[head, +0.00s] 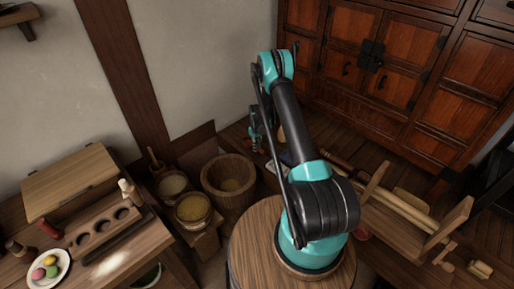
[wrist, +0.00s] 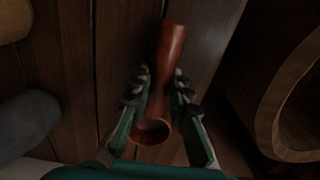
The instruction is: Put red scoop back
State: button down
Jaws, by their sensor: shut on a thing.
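My gripper (wrist: 160,90) is shut on a glossy red-brown scoop (wrist: 172,45) in the wrist view. One finger presses each side of its middle. The plain end points away and the open round end (wrist: 152,131) sits close to the palm. In the head view my gripper (head: 256,140) hangs low near the wall, just beyond the large wooden tub; the scoop cannot be made out there. A wooden rack (head: 103,229) with several round holes lies on the left bench, with a pale-topped peg-like thing (head: 129,191) at its right end.
The wooden tub (head: 228,171) shows close on the right in the wrist view (wrist: 270,110). Two grain-filled pails (head: 193,209) stand left of it. A plate of coloured balls (head: 46,271) and a red bottle-like thing (head: 50,230) are on the bench. A wooden stand (head: 410,215) is at right.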

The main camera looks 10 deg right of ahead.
jog(key=shift+f, duration=0.1)
jog(key=c, duration=1.4)
grip_release()
jog(key=shift+c, duration=0.2)
jog(key=s+d+r+m+t, duration=0.1)
jog(key=s+r, duration=0.2)
jog(key=r, duration=0.9)
jog(key=s+r+m, duration=0.1)
jog(key=s+r, duration=0.2)
jog(key=r, duration=0.9)
jog(key=s+d+r+m+t, duration=0.1)
jog(key=s+d+r, duration=0.1)
jog(key=s+r, duration=0.9)
jog(key=s+d+r+m+t, duration=0.1)
jog(key=s+m, duration=0.3)
jog(key=s, duration=2)
jog(key=shift+s+r+t, duration=0.3)
jog(key=shift+r+t, duration=0.3)
jog(key=shift+r, duration=0.1)
